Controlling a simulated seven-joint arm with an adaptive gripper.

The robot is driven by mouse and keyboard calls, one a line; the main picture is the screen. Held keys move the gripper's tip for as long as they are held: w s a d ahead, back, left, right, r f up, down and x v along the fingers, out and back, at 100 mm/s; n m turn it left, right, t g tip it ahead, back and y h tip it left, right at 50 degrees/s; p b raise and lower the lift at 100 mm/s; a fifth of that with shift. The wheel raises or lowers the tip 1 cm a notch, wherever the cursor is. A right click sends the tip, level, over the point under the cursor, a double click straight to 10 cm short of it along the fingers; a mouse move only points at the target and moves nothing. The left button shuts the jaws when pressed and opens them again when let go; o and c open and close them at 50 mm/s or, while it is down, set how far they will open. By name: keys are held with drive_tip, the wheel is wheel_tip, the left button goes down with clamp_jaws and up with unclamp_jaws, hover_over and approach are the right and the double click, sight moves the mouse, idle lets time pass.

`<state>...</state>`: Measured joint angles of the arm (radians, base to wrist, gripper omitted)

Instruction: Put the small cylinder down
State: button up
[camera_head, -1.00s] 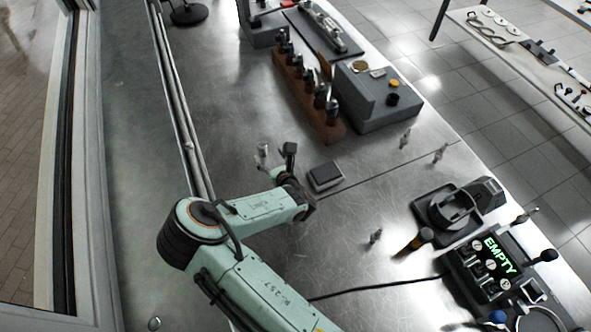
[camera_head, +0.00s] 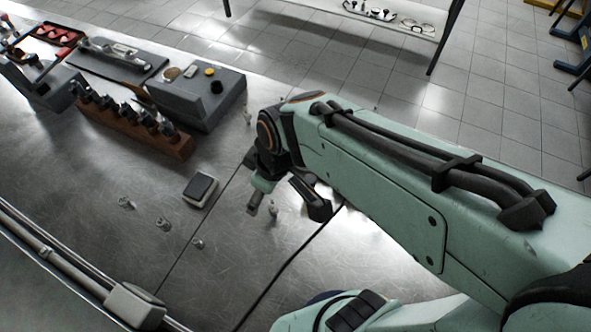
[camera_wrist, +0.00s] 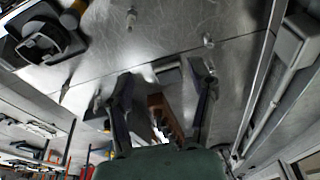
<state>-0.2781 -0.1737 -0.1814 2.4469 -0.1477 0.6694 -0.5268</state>
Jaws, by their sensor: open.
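My gripper (camera_head: 286,208) is open above the bench, its two dark fingers spread apart. It also shows open in the wrist view (camera_wrist: 162,76), with nothing held between the fingers. Three small metal pieces stand apart on the bench to its left: one farther left (camera_head: 125,202), one in the middle (camera_head: 163,222) and a small one (camera_head: 198,243) nearest the seam. Another small metal piece (camera_head: 273,209) shows between the fingers in the head view, apparently on the bench beyond them. I cannot tell which piece is the small cylinder.
A small dark pad-like box (camera_head: 200,189) lies left of my gripper. A brown rack (camera_head: 130,130) of tools and a grey box (camera_head: 197,97) stand behind. A dark cradle (camera_wrist: 40,38) shows in the wrist view.

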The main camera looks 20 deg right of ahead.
drive_tip(key=s+d+r+m+g+h, duration=0.1)
drive_tip(key=s+d+r+m+g, duration=0.1)
drive_tip(key=s+m, duration=0.5)
drive_tip(key=s+d+r, duration=0.1)
drive_tip(key=s+d, duration=0.1)
drive_tip(key=s, duration=0.2)
drive_tip(key=shift+r, duration=0.1)
